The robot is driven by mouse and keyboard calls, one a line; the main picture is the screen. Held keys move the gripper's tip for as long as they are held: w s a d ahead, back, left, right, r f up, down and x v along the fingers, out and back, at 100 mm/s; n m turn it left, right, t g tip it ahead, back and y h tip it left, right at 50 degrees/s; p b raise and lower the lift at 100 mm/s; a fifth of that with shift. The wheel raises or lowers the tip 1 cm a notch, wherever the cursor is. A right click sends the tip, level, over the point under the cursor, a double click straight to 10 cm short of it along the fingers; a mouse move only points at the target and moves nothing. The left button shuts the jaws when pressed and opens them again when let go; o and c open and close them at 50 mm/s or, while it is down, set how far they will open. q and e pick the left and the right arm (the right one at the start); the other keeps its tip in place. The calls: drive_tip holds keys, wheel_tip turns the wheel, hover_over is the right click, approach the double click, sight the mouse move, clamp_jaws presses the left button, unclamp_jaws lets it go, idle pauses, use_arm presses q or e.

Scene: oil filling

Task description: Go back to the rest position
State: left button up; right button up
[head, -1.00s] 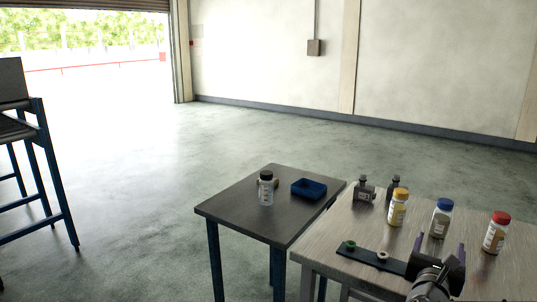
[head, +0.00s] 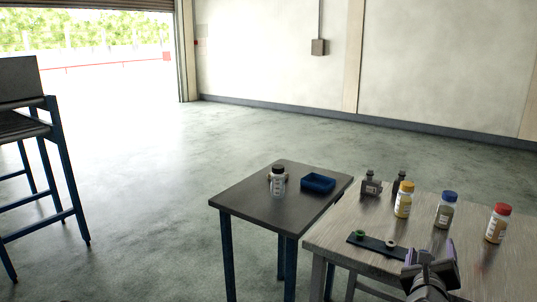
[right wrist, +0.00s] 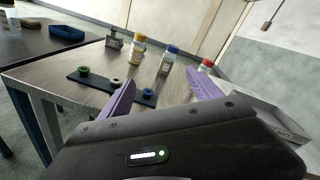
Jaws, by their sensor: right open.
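My right gripper (head: 430,252) is at the lower right of the head view, over the near part of the wooden table (head: 345,222). In the right wrist view its two purple fingers (right wrist: 160,90) are spread apart with nothing between them. Beyond them on the table stand a yellow-capped bottle (head: 404,200), a blue-capped bottle (head: 445,209) and a red-capped bottle (head: 498,223). A black strip (head: 362,241) with small round caps lies near the gripper. My left gripper is in neither view.
A dark table (head: 245,203) on the left holds a black-capped white bottle (head: 278,182) and a blue tray (head: 318,182). Small dark bottles (head: 371,184) stand at the wooden table's back. A blue-legged stand (head: 62,170) is far left. The floor between is clear.

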drive_tip(key=s+a+f+n+g+y+b, duration=0.1)
drive_tip(key=s+a+f+n+g+y, duration=0.15)
drive_tip(key=a+f+n, duration=0.65)
drive_tip(key=s+a+f+n+g+y+b, duration=0.1)
drive_tip(key=a+f+n+y, duration=0.25)
drive_tip(key=f+n, duration=0.6)
drive_tip(key=s+a+f+n+g+y+b, duration=0.2)
drive_tip(key=a+f+n+y, duration=0.3)
drive_tip(key=f, duration=0.8)
use_arm(q)
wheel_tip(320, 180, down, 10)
drive_tip(key=b, duration=0.6)
use_arm(e)
drive_tip(key=s+a+f+n+g+y, duration=0.1)
drive_tip(key=s+a+f+n+g, duration=0.35)
drive_tip(key=s+a+f, duration=0.65)
drive_tip(key=s+a+f+n+g+y, duration=0.1)
drive_tip(key=s+a+f+n+g, duration=0.4)
drive_tip(key=s+f, duration=0.85)
use_arm(q)
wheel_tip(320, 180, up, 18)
drive_tip(key=p, duration=1.8)
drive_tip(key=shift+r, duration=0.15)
use_arm(e)
wheel_tip(320, 180, up, 19)
drive_tip(key=a+n+t, duration=0.1)
drive_tip(key=shift+s+f, duration=0.1)
